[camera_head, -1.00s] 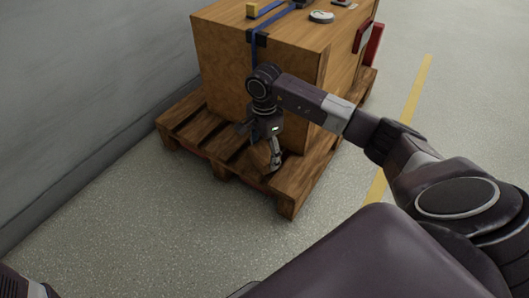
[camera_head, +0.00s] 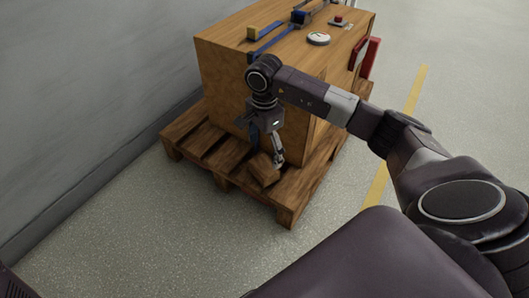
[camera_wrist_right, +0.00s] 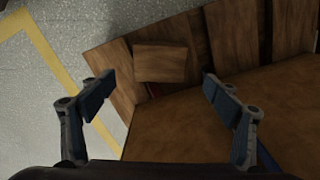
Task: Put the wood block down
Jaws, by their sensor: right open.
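The wood block (camera_head: 263,170) is a small brown piece near the front edge of the wooden pallet (camera_head: 286,196). It looks slightly tilted in the head view; whether it lies flat I cannot tell. My right gripper (camera_head: 267,151) is open just above it. In the right wrist view the wood block (camera_wrist_right: 161,63) shows beyond the open fingertips of my right gripper (camera_wrist_right: 158,79), with a gap on both sides. My left gripper is not in view.
A large wooden crate (camera_head: 222,82) stands on the pallet close behind my right gripper. It carries a blue strap, a round gauge (camera_head: 318,38) and a red part on its side (camera_head: 369,58). A grey wall stands at left. The floor in front is clear.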

